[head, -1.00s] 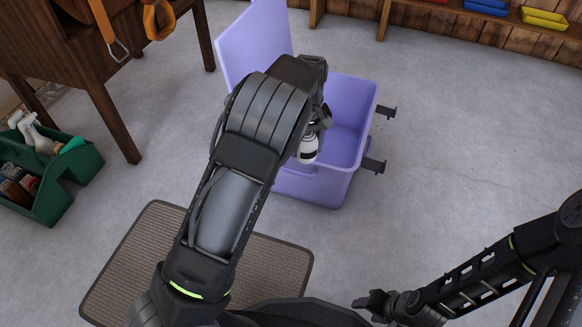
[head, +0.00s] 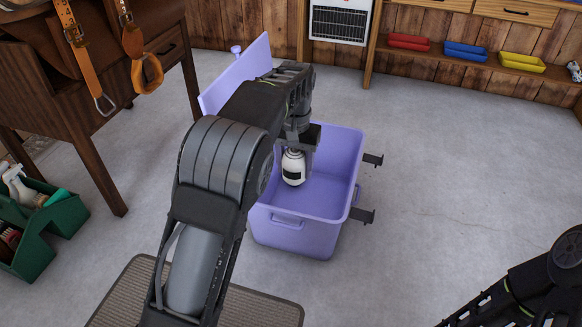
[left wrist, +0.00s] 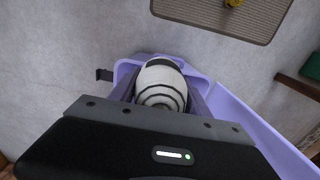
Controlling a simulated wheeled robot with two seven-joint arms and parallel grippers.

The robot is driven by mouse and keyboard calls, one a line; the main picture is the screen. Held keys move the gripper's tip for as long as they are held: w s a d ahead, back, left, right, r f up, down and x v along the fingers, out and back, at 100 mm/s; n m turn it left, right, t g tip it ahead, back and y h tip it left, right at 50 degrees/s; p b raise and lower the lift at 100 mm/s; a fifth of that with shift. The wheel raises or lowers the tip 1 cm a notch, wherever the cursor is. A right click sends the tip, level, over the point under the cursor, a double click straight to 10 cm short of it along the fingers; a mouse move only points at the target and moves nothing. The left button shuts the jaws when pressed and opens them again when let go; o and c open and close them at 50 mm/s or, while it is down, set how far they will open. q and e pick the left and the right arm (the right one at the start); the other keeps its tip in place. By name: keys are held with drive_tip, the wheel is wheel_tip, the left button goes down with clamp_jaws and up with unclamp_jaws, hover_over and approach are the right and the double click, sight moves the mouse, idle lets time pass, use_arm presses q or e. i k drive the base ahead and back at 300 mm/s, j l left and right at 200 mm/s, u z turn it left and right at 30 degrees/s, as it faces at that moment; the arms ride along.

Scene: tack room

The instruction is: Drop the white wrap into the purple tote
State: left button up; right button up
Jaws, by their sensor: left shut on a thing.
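The purple tote (head: 290,228) stands on the floor with its lid (head: 238,72) raised at the back left. My left gripper (head: 297,152) is above the tote's opening, pointing down, shut on the white wrap (head: 293,170). The wrap is a white roll with dark bands. In the left wrist view the wrap (left wrist: 160,88) sits between the fingers, with the tote's rim (left wrist: 203,76) behind it. In the head view the wrap appears over or just within the opening; its exact height is unclear. My right gripper is out of view; only part of that arm shows at the lower right.
A green caddy (head: 62,216) with bottles stands at the left, near a wooden stand (head: 95,150) with hanging straps. A ribbed mat (head: 262,314) lies in front. Floor to the right is clear.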

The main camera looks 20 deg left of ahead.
sight(302, 207)
drive_tip(key=i+l+u, duration=0.1)
drive_tip(key=i+l, duration=0.45)
drive_tip(key=i, duration=0.25)
drive_tip(key=i+l+u, duration=0.1)
drive_tip(key=i+l, duration=0.5)
drive_tip(key=i, duration=0.15)
